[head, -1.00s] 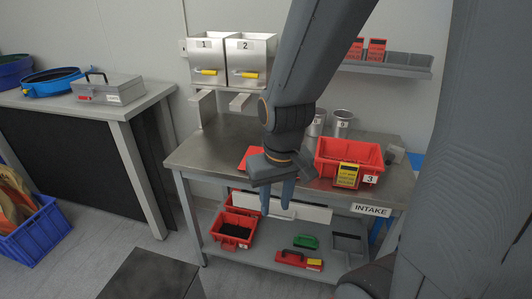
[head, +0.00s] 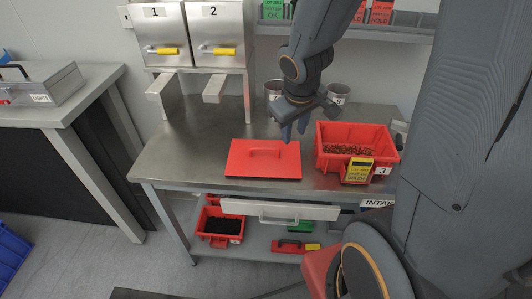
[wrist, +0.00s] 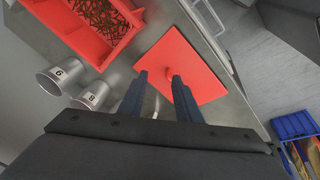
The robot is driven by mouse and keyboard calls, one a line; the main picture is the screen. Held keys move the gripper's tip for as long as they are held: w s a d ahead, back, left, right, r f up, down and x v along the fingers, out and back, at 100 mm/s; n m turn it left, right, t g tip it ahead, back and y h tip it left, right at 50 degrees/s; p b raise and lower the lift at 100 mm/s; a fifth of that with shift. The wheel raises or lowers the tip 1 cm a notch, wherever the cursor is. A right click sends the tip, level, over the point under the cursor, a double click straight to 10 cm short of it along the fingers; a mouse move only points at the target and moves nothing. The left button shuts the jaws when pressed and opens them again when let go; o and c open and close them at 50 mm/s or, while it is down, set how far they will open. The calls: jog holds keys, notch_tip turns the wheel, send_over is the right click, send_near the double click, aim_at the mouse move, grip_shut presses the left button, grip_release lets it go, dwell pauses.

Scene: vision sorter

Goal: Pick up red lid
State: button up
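The red lid (head: 248,168) is a flat red plate with a raised handle (head: 265,151) on top. It lies flat on the steel table, left of the red bin labelled 3 (head: 326,158). My gripper (head: 294,132) is above the table, a little behind and right of the lid, fingers pointing down. In the wrist view my gripper (wrist: 159,78) is open, with nothing between its fingers. There the lid (wrist: 182,55) lies beyond the fingertips, partly covered by the right finger. The gripper appears apart from the lid.
The bin holds small brown-red pieces. Metal cups (head: 338,92) stand behind my gripper. Two steel dispensers (head: 216,30) with yellow handles stand at the back left. A white drawer front (head: 240,208) is below the table edge. The table left of the lid (head: 190,150) is clear.

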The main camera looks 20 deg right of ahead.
jog(key=w+n+t+y+p, duration=0.1)
jog(key=w+n+t, duration=0.1)
jog(key=w+n, duration=0.4)
jog(key=n+g+y+p, duration=0.1)
jog(key=n+g+y, duration=0.1)
jog(key=n+y, duration=0.25)
send_near(268, 149)
jog(key=w+a+f, duration=0.1)
jog(key=a+f, duration=0.1)
jog(key=shift+n+h, duration=0.25)
jog(key=shift+h, duration=0.1)
jog(key=b+x, duration=0.1)
jog(key=x, duration=0.5)
jog(key=shift+w+d+f, duration=0.1)
jog(key=shift+w+d, duration=0.05)
grip_shut()
